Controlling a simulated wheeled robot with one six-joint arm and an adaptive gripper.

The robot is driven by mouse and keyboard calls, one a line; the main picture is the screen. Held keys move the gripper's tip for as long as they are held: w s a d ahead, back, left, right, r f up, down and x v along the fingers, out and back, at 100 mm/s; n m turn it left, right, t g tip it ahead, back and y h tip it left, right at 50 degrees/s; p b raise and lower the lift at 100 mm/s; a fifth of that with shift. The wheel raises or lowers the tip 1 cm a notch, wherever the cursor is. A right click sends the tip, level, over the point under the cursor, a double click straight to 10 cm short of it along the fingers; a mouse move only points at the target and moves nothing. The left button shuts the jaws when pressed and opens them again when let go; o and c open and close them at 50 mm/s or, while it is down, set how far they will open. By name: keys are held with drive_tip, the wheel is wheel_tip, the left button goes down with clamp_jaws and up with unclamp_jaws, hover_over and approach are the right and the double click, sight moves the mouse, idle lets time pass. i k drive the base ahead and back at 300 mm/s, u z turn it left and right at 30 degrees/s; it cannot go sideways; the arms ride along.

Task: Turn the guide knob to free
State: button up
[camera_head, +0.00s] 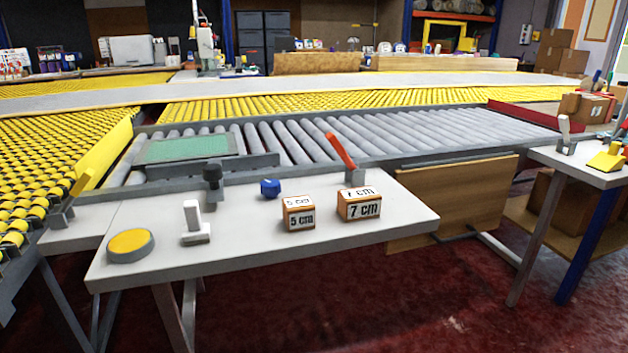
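A dark knob (213,174) stands upright at the back edge of the light work table (330,238), just in front of a grey guide bar (235,165). I take it for the guide knob, but no label on it is readable and I cannot tell its setting. A small blue block-like piece (270,188) with a white mark sits to its right. A lever with an orange-red handle (341,151) stands tilted at the back edge further right. My gripper is not in view.
A yellow round button (130,244), a white upright lever (192,217), a 5 cm block (298,214) and a 7 cm block (358,206) are on the table. A green mat (187,148) lies on grey rollers (400,136). The table's front right is clear.

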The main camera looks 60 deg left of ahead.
sight(270, 187)
drive_tip(key=u, duration=1.9)
drive_tip(key=k, duration=0.6)
drive_tip(key=u, duration=0.3)
drive_tip(key=i, duration=1.25)
drive_tip(key=z, duration=0.2)
